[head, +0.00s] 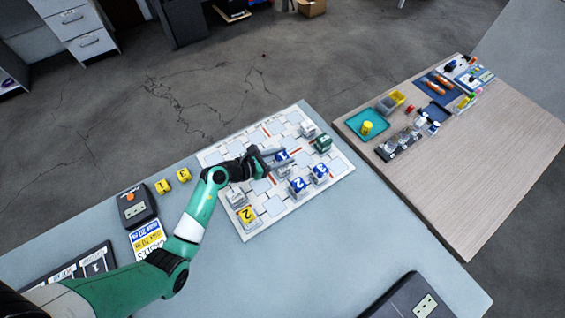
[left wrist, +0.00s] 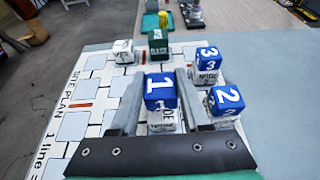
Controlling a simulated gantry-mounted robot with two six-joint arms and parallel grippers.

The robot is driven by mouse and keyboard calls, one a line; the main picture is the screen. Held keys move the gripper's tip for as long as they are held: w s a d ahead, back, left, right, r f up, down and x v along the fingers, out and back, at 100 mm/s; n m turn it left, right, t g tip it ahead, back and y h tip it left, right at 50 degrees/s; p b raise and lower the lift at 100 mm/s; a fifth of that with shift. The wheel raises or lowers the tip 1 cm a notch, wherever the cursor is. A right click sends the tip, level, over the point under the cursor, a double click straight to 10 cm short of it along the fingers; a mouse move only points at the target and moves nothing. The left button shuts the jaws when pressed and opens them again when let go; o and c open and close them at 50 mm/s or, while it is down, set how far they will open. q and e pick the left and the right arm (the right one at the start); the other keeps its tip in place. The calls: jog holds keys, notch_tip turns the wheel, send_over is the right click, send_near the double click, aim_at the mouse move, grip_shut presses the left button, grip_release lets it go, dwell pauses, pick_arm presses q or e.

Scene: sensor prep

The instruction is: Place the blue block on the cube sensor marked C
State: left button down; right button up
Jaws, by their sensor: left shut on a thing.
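A blue block marked 1 (head: 281,156) is between the fingers of my left gripper (head: 273,157), which is shut on it. In the left wrist view the blue block (left wrist: 160,88) sits directly above a white cube (left wrist: 162,122) with partly hidden lettering; I cannot tell whether the two touch. Two more blue blocks, marked 2 (left wrist: 227,98) and 3 (left wrist: 208,58), stand on white cubes to the right of the gripper. A bare white cube (head: 307,129) stands near the board's far edge. I cannot read a letter C on any cube. My right gripper is not in view.
The white site-plan board (head: 340,166) also holds a green block (head: 322,143) and a yellow block 2 (head: 246,213). Yellow blocks 1 (head: 162,186) and 3 (head: 183,174) lie left of it. A wooden table (head: 480,160) with trays stands right. The blue-grey table's front is mostly clear.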

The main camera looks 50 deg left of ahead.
pick_arm(q)
notch_tip(320, 180, down, 4)
jog(key=b, duration=0.2)
jog(key=shift+w+a+r+b, duration=0.1)
jog(key=shift+w+b, duration=0.05)
jog(key=shift+b, duration=0.15)
jog(key=shift+r, duration=0.15)
jog(key=shift+f, duration=0.2)
jog(key=shift+c, duration=1.9)
grip_release()
jog(key=shift+r, duration=0.1)
